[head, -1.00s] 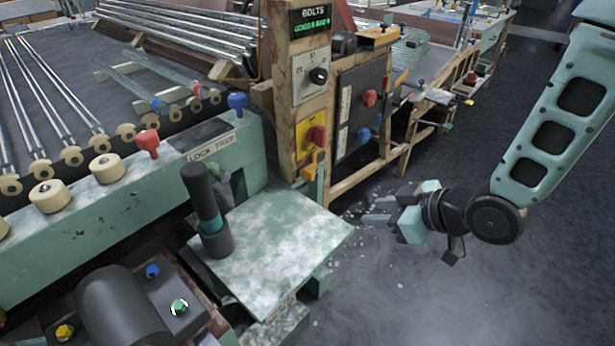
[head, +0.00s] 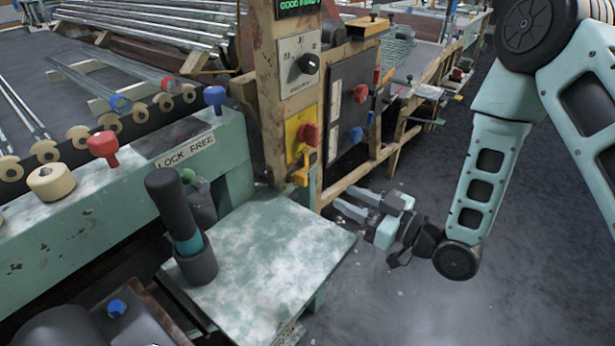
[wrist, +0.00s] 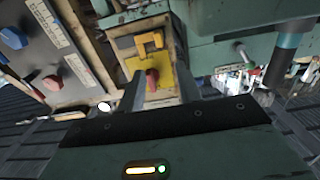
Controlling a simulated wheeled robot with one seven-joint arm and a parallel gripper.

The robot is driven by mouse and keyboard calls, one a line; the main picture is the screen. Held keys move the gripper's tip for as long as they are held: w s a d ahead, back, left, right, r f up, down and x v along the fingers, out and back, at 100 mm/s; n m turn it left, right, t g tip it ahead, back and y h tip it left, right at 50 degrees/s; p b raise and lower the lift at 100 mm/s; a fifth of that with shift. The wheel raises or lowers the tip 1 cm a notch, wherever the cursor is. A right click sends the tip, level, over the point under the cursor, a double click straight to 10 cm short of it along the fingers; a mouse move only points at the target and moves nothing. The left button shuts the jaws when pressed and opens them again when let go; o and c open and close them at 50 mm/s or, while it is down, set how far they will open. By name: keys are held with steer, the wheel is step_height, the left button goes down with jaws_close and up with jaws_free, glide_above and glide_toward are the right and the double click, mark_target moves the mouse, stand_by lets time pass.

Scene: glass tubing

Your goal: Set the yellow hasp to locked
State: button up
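The yellow hasp (head: 301,171) is a small yellow-orange piece low on the wooden post, below a red knob (head: 308,134) on a yellow plate (head: 293,128). In the wrist view, the hasp (wrist: 149,43) shows beside the red knob (wrist: 152,77), on and near the yellow plate. My gripper (head: 347,200) is open and empty, to the right of and lower than the hasp in the head view, with its fingers pointing towards the post. In the wrist view, my gripper's fingers (wrist: 158,92) are apart on either side of the red knob, which lies beyond them. Nothing touches the hasp.
A green table (head: 270,262) with a dark upright handle (head: 174,205) stands left of my gripper. A dark panel with red and blue knobs (head: 355,135) is right of the post. Wooden frame rails run behind my gripper. Open floor lies to the right.

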mark_target(306, 178)
steer(key=x, duration=1.1)
steer(key=shift+w+a, duration=0.1)
steer(key=shift+w, duration=0.05)
